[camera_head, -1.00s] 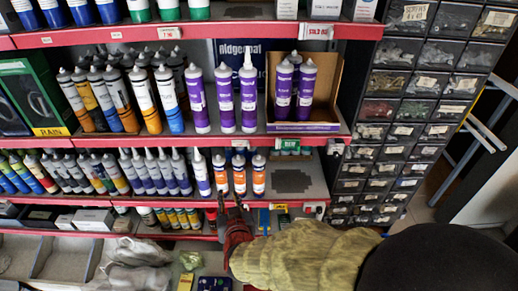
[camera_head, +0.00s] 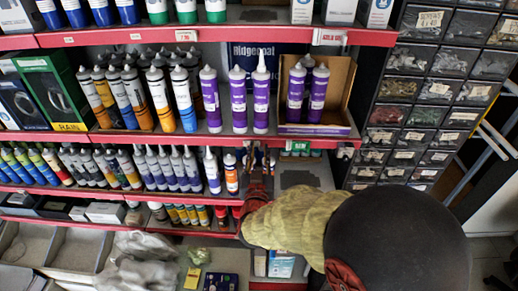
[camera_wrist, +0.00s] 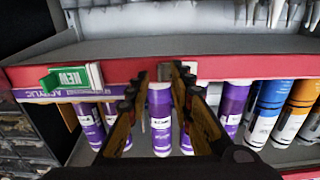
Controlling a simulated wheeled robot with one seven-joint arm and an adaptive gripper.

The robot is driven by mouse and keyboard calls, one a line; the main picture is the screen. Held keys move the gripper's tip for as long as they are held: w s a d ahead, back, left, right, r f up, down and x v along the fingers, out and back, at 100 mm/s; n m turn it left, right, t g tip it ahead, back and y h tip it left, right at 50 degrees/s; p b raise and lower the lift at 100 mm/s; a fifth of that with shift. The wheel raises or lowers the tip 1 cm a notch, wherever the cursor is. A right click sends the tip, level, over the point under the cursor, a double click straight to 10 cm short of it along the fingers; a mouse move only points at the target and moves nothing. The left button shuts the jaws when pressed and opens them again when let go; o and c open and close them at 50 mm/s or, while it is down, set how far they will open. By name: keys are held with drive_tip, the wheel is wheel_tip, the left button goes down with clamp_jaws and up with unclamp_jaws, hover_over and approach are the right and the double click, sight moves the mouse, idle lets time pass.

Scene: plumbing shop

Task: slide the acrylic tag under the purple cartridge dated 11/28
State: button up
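Small tags sit on the red rail below: a green NEW tag (camera_wrist: 70,78) and a pale, clear-looking holder (camera_wrist: 187,68). Which one is the acrylic tag I cannot tell. My gripper (camera_head: 262,162) is in front of this rail. In the upside-down wrist view, its fingers (camera_wrist: 160,78) are apart at the rail, with one purple cartridge (camera_wrist: 160,112) showing between them. No grip is visible.
White-and-orange and white-and-blue cartridges (camera_head: 160,98) stand left of the purple ones. Lower-shelf cartridges (camera_head: 165,168) stand close below the rail, beside my gripper. A drawer cabinet (camera_head: 430,85) closes the right side. The lower shelf has some bare room at its right.

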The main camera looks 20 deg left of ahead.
drive_tip(key=shift+w, duration=0.3)
drive_tip(key=shift+c, duration=0.5)
clamp_jaws()
